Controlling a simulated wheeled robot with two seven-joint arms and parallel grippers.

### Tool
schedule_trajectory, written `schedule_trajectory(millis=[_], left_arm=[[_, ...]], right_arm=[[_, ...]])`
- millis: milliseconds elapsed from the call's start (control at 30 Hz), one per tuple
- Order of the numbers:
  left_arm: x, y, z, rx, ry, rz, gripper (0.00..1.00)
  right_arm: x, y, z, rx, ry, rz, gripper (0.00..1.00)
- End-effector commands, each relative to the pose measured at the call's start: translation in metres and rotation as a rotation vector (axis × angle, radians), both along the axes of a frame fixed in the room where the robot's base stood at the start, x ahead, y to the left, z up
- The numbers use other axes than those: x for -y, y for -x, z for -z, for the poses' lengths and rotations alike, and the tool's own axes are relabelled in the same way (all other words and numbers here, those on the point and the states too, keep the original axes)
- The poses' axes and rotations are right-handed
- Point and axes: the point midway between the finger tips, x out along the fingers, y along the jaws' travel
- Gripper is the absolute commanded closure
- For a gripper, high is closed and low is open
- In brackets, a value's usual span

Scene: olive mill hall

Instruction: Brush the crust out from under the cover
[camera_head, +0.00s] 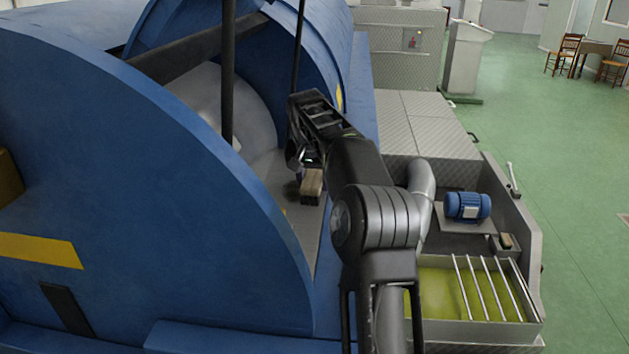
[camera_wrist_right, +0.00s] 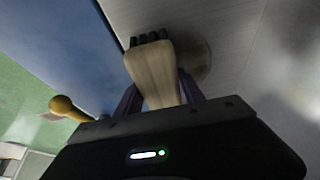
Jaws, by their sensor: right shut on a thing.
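The blue curved cover (camera_head: 130,150) of the large machine stands on the left of the head view, with a pale metal interior (camera_head: 270,175) showing in its opening. My right gripper (camera_head: 307,166) reaches into this opening and is shut on a brush with a pale wooden body (camera_head: 312,184). In the right wrist view the brush (camera_wrist_right: 153,76) sits between the fingers, its dark bristles pointing away at a pale surface. A dull brownish round patch (camera_wrist_right: 197,60), likely the crust, lies right beside the bristles. Whether the bristles touch it I cannot tell. My left gripper is out of view.
Two dark upright bars (camera_head: 227,75) cross the cover's opening close to my arm. A blue motor (camera_head: 467,206) and a tray of yellow-green liquid with metal bars (camera_head: 480,292) are at the right. A yellow knob-like thing (camera_wrist_right: 62,105) shows in the wrist view.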

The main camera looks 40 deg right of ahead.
Motion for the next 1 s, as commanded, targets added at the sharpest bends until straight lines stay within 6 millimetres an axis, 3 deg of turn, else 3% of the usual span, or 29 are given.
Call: schedule_trajectory(millis=[200,400,1000], left_arm=[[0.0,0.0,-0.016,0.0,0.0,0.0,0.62],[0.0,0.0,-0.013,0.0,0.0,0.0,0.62],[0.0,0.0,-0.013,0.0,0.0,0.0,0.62]], right_arm=[[-0.014,-0.016,-0.003,-0.002,-0.002,-0.004,1.0],[-0.023,-0.028,-0.001,-0.001,-0.001,-0.003,1.0],[-0.031,-0.039,-0.001,0.0,-0.001,-0.002,1.0]])
